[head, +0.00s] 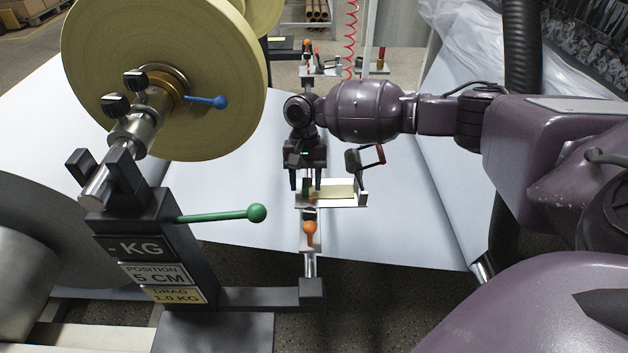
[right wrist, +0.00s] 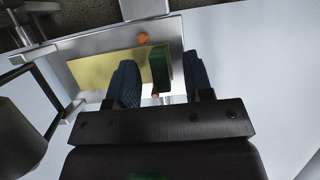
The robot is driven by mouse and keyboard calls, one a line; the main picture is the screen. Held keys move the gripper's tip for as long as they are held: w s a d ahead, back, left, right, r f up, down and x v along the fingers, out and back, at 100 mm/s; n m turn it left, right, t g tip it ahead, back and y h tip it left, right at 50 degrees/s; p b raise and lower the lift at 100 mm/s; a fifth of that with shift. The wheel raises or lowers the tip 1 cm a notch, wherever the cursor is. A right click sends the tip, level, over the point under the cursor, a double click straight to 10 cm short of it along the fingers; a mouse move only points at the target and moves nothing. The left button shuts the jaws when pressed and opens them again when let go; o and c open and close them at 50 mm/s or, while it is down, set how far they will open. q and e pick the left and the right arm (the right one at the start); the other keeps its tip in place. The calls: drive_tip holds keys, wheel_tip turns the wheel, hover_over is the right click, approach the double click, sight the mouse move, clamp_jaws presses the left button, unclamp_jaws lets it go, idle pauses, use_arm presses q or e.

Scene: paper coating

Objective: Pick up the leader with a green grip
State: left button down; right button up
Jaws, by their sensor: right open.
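The leader is a flat pale yellow piece (head: 338,191) on a small white tray (head: 350,202) in the middle of the head view. It also shows in the right wrist view (right wrist: 95,72). Its green grip (right wrist: 160,68) stands at one end of the yellow piece. My right gripper (head: 306,184) is open and points down over that end. My left gripper is not in view.
A large yellow roll (head: 165,60) on a shaft stands at left, above a dark stand with a green-knobbed lever (head: 225,215). An orange knob (head: 310,228) sits just in front of the tray. A red-handled lever (head: 368,157) rises at its right. White paper (head: 420,230) spreads behind.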

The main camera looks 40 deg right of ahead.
drive_tip(key=shift+r, duration=0.1)
clamp_jaws()
